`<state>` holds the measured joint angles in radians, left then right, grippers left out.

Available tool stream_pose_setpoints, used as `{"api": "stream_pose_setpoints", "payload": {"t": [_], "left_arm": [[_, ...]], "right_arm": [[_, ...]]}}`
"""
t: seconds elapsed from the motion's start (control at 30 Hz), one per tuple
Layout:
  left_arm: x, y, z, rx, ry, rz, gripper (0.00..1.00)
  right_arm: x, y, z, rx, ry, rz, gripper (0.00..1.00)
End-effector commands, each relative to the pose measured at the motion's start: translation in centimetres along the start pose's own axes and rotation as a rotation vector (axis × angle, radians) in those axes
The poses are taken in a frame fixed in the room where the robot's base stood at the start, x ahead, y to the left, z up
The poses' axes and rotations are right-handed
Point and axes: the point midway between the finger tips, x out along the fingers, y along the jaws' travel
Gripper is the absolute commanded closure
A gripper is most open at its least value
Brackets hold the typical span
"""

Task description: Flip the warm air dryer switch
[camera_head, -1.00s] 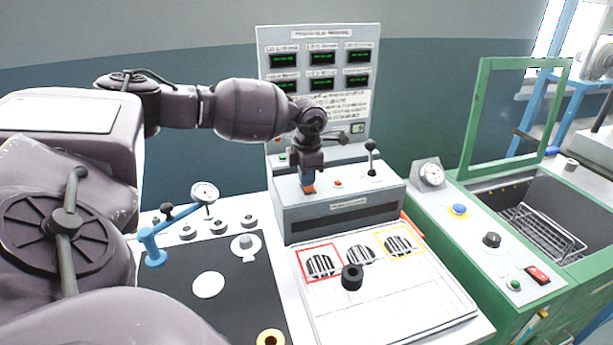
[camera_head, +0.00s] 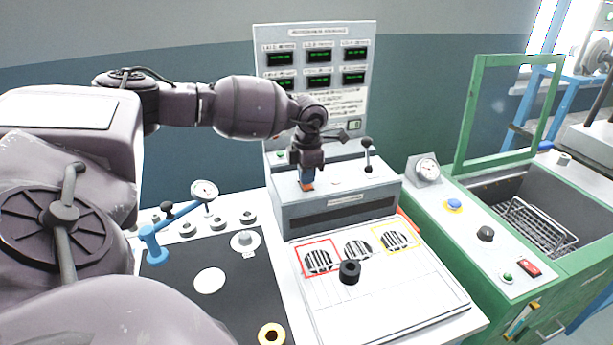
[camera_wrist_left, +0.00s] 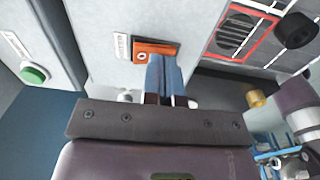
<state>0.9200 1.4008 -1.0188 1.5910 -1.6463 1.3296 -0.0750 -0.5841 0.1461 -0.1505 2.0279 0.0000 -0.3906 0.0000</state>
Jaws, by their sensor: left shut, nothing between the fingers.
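The warm air dryer appears to be the grey box (camera_head: 340,206) with a dark front slot, at the middle of the bench in the head view. An orange switch (camera_head: 307,187) sits on its top at the left. The switch also shows in the left wrist view (camera_wrist_left: 152,48). My left gripper (camera_head: 307,178) points down at it, with blue fingers (camera_wrist_left: 165,72) shut and empty. The fingertips overlap the switch's edge in the wrist view. I cannot tell whether they press on it. Part of the switch is hidden behind the fingers. My right gripper is not in view.
A black-knobbed lever (camera_head: 367,155) stands on the box to the right. A display panel (camera_head: 315,75) rises behind. A white grated panel (camera_head: 385,290) with a black knob (camera_head: 349,271) lies in front. A green cabinet (camera_head: 500,235) stands at the right.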

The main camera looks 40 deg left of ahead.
Motion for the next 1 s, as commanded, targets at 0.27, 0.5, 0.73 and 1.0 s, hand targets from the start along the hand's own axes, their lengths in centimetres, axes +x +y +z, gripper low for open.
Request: {"api": "stream_pose_setpoints", "payload": {"t": [0.27,0.5,0.73,1.0], "left_arm": [[-6.4,0.6,-0.4,-0.006,-0.011,0.009,1.0],[-10.7,0.5,-0.4,-0.006,-0.011,0.01,1.0],[-12.7,0.5,-0.5,-0.006,-0.009,0.009,1.0],[-13.1,0.5,-0.5,-0.006,-0.009,0.009,1.0]], "right_arm": [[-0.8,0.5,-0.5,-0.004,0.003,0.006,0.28],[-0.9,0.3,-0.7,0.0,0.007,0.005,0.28],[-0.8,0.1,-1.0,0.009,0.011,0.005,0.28],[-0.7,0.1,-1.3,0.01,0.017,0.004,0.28]]}}
